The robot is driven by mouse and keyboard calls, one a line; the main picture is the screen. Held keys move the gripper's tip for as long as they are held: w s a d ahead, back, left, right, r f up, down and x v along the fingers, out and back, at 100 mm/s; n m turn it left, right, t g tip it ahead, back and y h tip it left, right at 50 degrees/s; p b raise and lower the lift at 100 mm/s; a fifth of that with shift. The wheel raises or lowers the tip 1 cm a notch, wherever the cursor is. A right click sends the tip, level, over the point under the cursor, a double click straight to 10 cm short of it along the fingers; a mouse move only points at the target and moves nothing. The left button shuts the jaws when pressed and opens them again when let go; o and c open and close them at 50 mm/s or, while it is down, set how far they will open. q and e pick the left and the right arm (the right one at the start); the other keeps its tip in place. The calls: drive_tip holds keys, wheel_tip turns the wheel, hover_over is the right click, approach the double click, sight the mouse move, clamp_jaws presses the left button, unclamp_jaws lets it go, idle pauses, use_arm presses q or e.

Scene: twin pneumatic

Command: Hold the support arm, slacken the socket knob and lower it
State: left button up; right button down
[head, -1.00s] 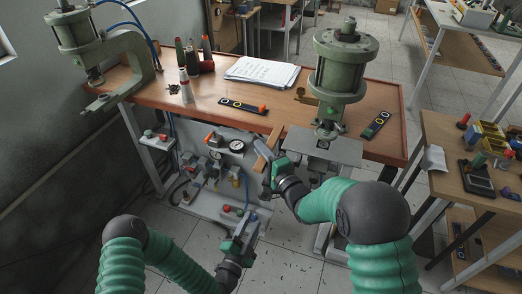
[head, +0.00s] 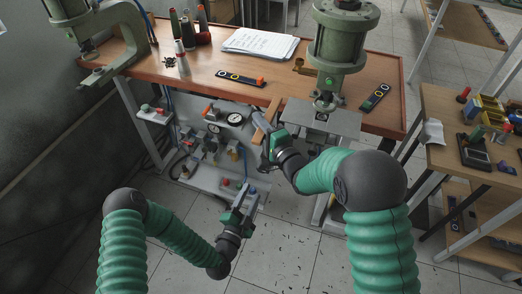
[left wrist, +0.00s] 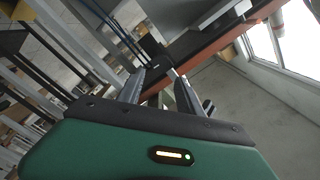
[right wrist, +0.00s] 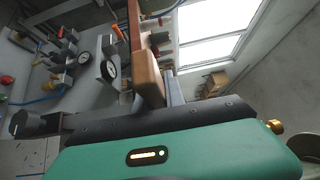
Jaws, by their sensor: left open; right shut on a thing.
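A wooden bar, which I take for the support arm (head: 260,122), sticks out from the bench's front edge. In the right wrist view its end (right wrist: 148,78) lies between the fingers. My right gripper (head: 263,142) is shut on it. My left gripper (head: 249,192) is open and empty, lower down in front of the pneumatic panel. Its two parted fingers show in the left wrist view (left wrist: 160,90). A black knob (right wrist: 20,123) on a short shaft shows left of my right gripper in the right wrist view; I cannot tell whether it is the socket knob.
The pneumatic panel (head: 205,178) with gauges and valves hangs below the wooden bench (head: 205,88). Two green presses stand on the bench, one at left (head: 125,45), one at right (head: 340,45). A side table (head: 445,150) is at right.

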use_arm(q)
drive_tip(key=shift+o, duration=0.8)
drive_tip(key=f+n, duration=0.1)
drive_tip(key=s+f+n, duration=0.1)
drive_tip(key=n, duration=0.1)
drive_tip(key=shift+s+a+f+n+g, duration=0.1)
drive_tip(key=shift+s+a+n+g, duration=0.1)
drive_tip(key=shift+n+g, duration=0.15)
drive_tip(key=w+d+r+n, duration=0.1)
drive_tip(key=w+n, duration=0.3)
drive_tip(key=w, duration=0.1)
drive_tip(key=w+d+r+n, duration=0.1)
drive_tip(key=w+d+n, duration=0.1)
drive_tip(key=w+n, duration=0.2)
drive_tip(key=shift+w+d+r+n, duration=0.25)
drive_tip(key=shift+w+r+n, duration=0.1)
drive_tip(key=shift+w, duration=0.8)
clamp_jaws()
